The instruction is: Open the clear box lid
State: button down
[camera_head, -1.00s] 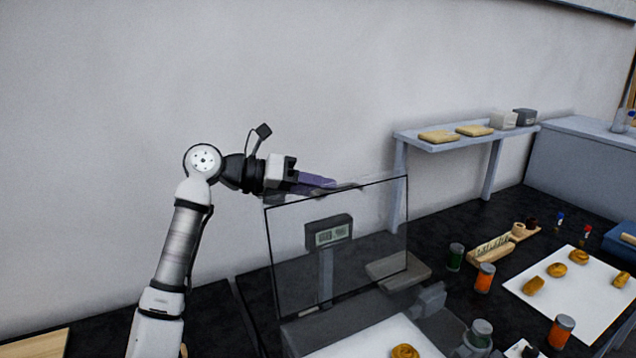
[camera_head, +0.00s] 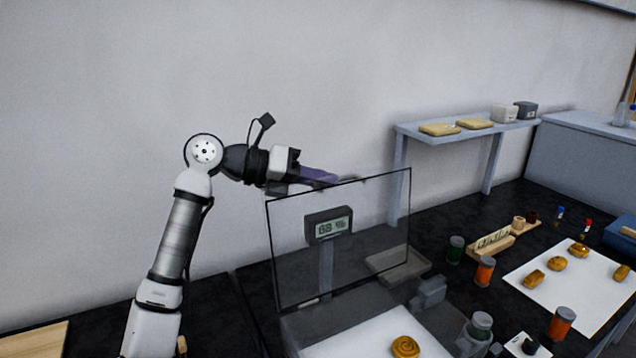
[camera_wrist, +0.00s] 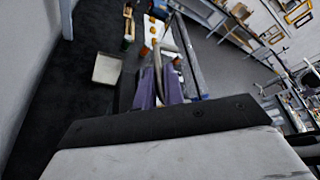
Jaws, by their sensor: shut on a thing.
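The clear box lid (camera_head: 375,205) is a see-through panel with thin dark edges. It stands raised and nearly upright over the box (camera_head: 340,345), whose pale floor bears a golden pastry (camera_head: 405,346). My gripper (camera_head: 328,177), with purple fingers, is at the lid's top edge and shut on it. The exact contact is hard to make out in the head view. In the wrist view the purple fingers (camera_wrist: 158,92) point away from the camera, with a thin strip between them.
A grey display (camera_head: 329,226) reading 68 % shows through the lid. To the right are jars (camera_head: 485,271), a white sheet (camera_head: 555,310) with several pastries, and a wooden rack (camera_head: 491,246). A shelf (camera_head: 410,131) stands behind, against the wall. Space left of the lid looks clear.

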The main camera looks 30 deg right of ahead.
aim_at(335, 222)
jog(key=s+b, duration=0.1)
jog(key=s, duration=0.1)
jog(key=s+m+b, duration=0.1)
jog(key=s+r+m+t+b, duration=0.1)
jog(key=s+b, duration=0.1)
jog(key=shift+s+a, duration=0.2)
jog(key=shift+s, duration=0.1)
jog(key=shift+s+r, duration=0.15)
jog(key=shift+s, duration=0.3)
jog(key=c, duration=1.5)
grip_release()
jog(key=b+v, duration=0.2)
jog(key=v, duration=1.2)
jog(key=shift+s+r, duration=0.2)
jog(key=shift+r, duration=0.1)
jog(key=shift+d, duration=0.1)
